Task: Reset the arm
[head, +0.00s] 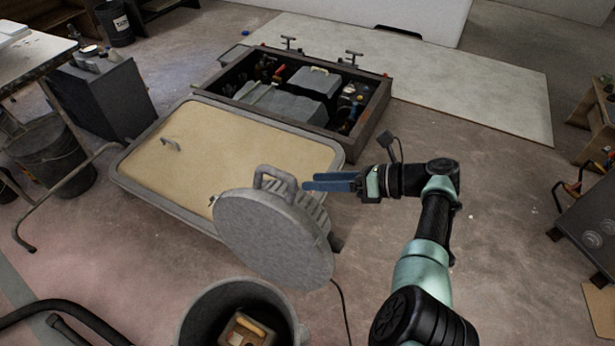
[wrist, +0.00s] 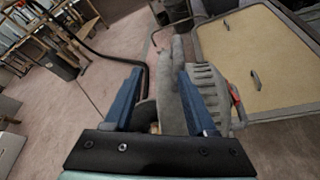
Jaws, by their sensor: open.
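My gripper (head: 333,182) is at the end of my arm, in the middle of the head view. Its blue fingers point left, close to the handle of a round grey lamp-like thing (head: 268,240) with a ribbed back. In the wrist view the gripper (wrist: 155,92) shows its two blue fingers spread apart, with the grey ribbed thing (wrist: 210,90) beyond and partly behind the right finger. I cannot tell whether a finger touches it. Nothing is clearly held between the fingers.
A tan-topped hatch lid (head: 235,155) lies behind the round thing. An open box (head: 375,135) with grey units stands behind it. A bucket (head: 200,310) is at the front. A dark machine (head: 590,230) is at the right.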

